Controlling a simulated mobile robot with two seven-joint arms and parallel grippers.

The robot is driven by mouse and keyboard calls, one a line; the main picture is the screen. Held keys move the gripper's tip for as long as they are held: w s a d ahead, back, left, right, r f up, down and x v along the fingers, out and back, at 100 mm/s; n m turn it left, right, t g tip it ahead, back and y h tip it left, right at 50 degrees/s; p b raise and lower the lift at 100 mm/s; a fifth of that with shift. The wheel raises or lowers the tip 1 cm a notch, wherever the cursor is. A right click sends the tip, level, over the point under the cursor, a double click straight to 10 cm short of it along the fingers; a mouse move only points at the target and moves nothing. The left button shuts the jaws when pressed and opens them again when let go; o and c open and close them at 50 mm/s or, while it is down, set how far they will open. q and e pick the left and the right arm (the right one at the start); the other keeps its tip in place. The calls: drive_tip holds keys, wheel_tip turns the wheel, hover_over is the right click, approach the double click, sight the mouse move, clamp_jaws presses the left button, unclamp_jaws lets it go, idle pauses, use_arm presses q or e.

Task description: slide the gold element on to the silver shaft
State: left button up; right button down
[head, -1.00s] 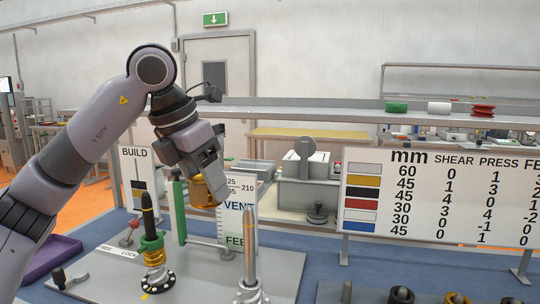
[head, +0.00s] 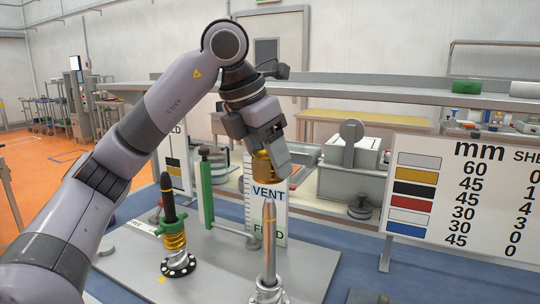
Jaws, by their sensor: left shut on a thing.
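The gold element (head: 262,165) is a short ribbed gold sleeve. My left gripper (head: 272,167) is shut on it and holds it in the air. I cannot tell how well the two line up in depth. My right gripper is not in view.
A dark-tipped shaft (head: 168,205) with a green collar and gold rings stands to the left. A green post (head: 206,190) and a VENT/FEED scale board (head: 269,215) stand behind. A white chart board (head: 440,195) is at the right.

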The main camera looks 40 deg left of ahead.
sight(269, 224)
use_arm(q)
drive_tip(key=shift+f+b, duration=1.25)
drive_tip(key=shift+f, duration=0.15)
drive_tip(key=shift+f+b, duration=1)
drive_tip(key=shift+f, duration=0.55)
drive_tip(key=shift+f+b, duration=1.35)
drive_tip(key=shift+f, duration=0.4)
drive_tip(key=shift+f+b, duration=0.6)
drive_tip(key=shift+f, duration=0.25)
drive_tip(key=shift+f+b, duration=0.5)
drive_tip(key=shift+f, duration=0.1)
drive_tip(key=shift+f+b, duration=0.45)
drive_tip(key=shift+f, duration=0.2)
drive_tip(key=o, duration=1.3)
drive_tip(key=shift+r, duration=0.2)
